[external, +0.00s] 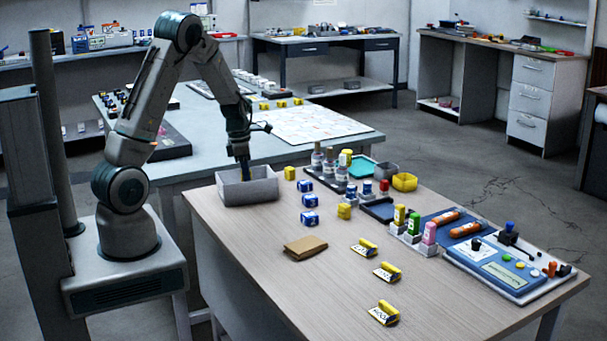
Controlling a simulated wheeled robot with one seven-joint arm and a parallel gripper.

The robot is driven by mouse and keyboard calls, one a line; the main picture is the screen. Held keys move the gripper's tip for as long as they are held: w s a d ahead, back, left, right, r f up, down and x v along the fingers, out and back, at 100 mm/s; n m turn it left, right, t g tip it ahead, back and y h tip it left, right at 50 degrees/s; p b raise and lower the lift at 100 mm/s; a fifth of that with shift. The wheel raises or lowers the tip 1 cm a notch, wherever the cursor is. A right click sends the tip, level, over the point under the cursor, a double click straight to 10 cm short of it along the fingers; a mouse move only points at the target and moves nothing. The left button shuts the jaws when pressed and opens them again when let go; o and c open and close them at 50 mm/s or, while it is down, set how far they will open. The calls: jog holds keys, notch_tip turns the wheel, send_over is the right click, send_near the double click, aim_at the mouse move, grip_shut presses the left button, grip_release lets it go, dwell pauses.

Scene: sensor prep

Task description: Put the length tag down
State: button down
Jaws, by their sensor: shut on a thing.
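My gripper (244,172) points down over the open grey bin (262,190) at the left end of the wooden table. Its fingertips reach down to or just inside the bin, partly hidden by the walls. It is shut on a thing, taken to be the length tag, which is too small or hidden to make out. Three yellow and white tags with dark lettering lie at the table's front: one farther back (364,247), one in the middle (387,272) and one nearest (383,313). Their lettering is too small to read surely.
Blue and white boxes (308,201) and yellow blocks (290,173) stand right of the bin. A brown folded piece (305,246) lies in front. Bottles (328,160) and a tool board (505,260) fill the right side. The front left tabletop is clear.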

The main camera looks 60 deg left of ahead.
jog(key=shift+f, duration=2)
jog(key=shift+f+b, duration=0.1)
jog(key=shift+b, duration=0.2)
jog(key=c, duration=1.3)
grip_release()
jog(key=shift+o, duration=0.2)
